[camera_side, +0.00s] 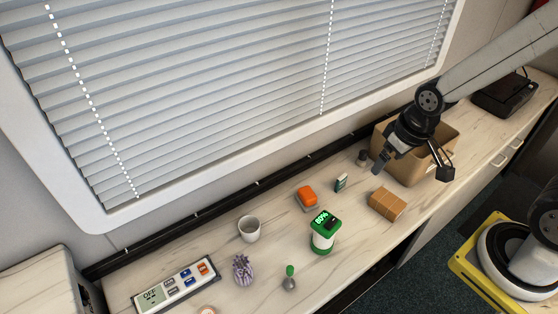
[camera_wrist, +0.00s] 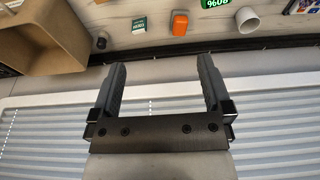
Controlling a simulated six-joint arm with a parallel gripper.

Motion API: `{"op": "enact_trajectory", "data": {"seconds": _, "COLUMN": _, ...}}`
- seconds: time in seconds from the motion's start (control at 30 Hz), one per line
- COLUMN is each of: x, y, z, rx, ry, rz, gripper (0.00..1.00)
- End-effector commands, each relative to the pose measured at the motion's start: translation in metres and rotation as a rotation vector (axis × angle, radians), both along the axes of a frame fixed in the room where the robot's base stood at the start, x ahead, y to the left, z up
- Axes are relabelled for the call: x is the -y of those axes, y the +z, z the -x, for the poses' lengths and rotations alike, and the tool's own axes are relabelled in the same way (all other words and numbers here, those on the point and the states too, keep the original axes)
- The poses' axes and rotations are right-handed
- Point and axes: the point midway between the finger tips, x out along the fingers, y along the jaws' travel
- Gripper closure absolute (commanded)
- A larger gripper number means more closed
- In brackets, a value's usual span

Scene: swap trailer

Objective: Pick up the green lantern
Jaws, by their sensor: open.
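The green lantern (camera_side: 323,232) stands upright on the wooden counter in the side view, green at top and bottom with a white middle and a lit display on top. In the wrist view only its display end (camera_wrist: 215,3) shows at the top edge; the rest is cut off. My gripper (camera_side: 410,168) is open and empty, above the counter near the cardboard box, to the right of and apart from the lantern. Its two fingers also show in the wrist view (camera_wrist: 162,75), with nothing between them.
A cardboard box (camera_side: 447,136) stands beneath my arm. A brown block (camera_side: 387,204), a small green box (camera_side: 341,183), an orange item (camera_side: 307,196), a white cup (camera_side: 249,229), a purple pineapple-like object (camera_side: 243,270) and a remote-like panel (camera_side: 176,285) lie around the lantern. The window blinds (camera_side: 220,80) rise behind.

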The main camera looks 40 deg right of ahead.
Motion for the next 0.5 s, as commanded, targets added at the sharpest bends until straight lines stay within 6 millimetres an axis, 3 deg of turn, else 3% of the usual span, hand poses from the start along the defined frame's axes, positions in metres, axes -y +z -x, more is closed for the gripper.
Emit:
{"op": "enact_trajectory", "data": {"seconds": 0.27, "x": 0.001, "y": -0.005, "z": 0.001, "rx": -0.03, "ry": -0.031, "rz": -0.015, "gripper": 0.0}}
{"op": "enact_trajectory", "data": {"seconds": 0.5, "x": 0.004, "y": -0.029, "z": 0.008, "rx": -0.175, "ry": -0.179, "rz": -0.092, "gripper": 0.0}}
